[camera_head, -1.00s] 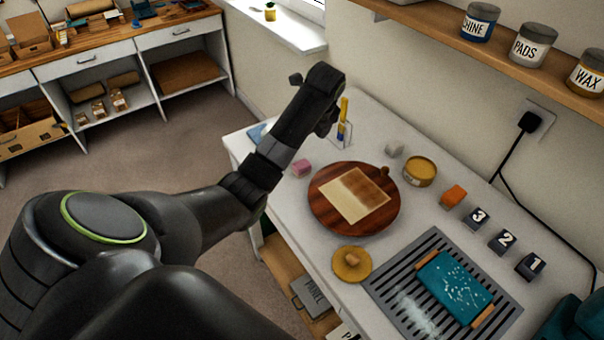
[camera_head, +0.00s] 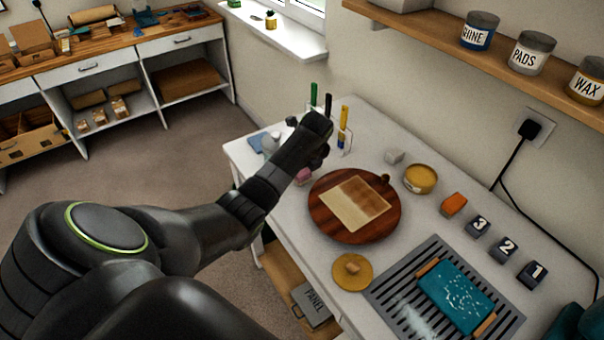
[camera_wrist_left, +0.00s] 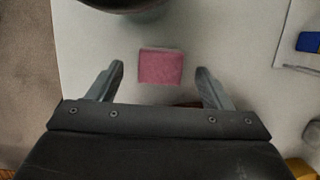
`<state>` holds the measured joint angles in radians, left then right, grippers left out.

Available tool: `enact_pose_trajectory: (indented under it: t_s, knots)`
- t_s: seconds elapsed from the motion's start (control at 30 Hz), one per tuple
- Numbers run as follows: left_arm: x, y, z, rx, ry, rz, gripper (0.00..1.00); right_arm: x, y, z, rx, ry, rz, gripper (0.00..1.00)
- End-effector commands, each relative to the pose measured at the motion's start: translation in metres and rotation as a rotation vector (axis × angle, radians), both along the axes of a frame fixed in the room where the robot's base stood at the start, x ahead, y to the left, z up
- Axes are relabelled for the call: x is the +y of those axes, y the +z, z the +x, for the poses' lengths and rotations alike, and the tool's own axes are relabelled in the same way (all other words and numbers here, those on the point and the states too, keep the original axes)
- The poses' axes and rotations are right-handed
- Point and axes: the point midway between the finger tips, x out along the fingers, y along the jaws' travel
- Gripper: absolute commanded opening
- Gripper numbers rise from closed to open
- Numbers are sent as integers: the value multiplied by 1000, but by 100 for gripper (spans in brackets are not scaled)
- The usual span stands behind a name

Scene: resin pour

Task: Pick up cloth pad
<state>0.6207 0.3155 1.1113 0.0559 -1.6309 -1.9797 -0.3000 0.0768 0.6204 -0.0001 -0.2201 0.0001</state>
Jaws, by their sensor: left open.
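A small pink block-like pad (camera_wrist_left: 160,67) lies on the white table in the left wrist view, between and just ahead of my fingertips. In the head view the pink pad (camera_head: 303,176) is partly hidden by my left gripper (camera_head: 318,138). In the wrist view the left gripper (camera_wrist_left: 160,75) is open, with a finger on each side of the pad and a gap at both sides. Whether this is the cloth pad cannot be told for certain. My right gripper is not in view.
A round wooden board (camera_head: 330,221) with a cream and brown panel lies beside the pad. A grey cube (camera_head: 394,156), a yellow tin (camera_head: 420,178) and an orange block (camera_head: 454,204) stand beyond it. A pen holder (camera_head: 343,140) and a blue cloth (camera_head: 256,141) are near the gripper.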

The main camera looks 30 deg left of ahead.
Motion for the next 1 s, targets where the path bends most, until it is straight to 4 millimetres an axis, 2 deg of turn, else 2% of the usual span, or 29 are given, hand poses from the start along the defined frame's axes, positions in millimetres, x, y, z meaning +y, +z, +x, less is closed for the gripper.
enact_pose_trajectory:
  t_s: [0.2,0.47,0.87,1.0]
  knots:
    - [4,-18,2,0,-1,0,73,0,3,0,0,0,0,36]
    - [5,-20,2,-1,-1,0,73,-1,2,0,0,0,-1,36]
    - [5,-20,2,-1,0,1,22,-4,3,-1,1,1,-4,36]
    - [5,-20,2,-1,0,1,21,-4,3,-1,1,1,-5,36]
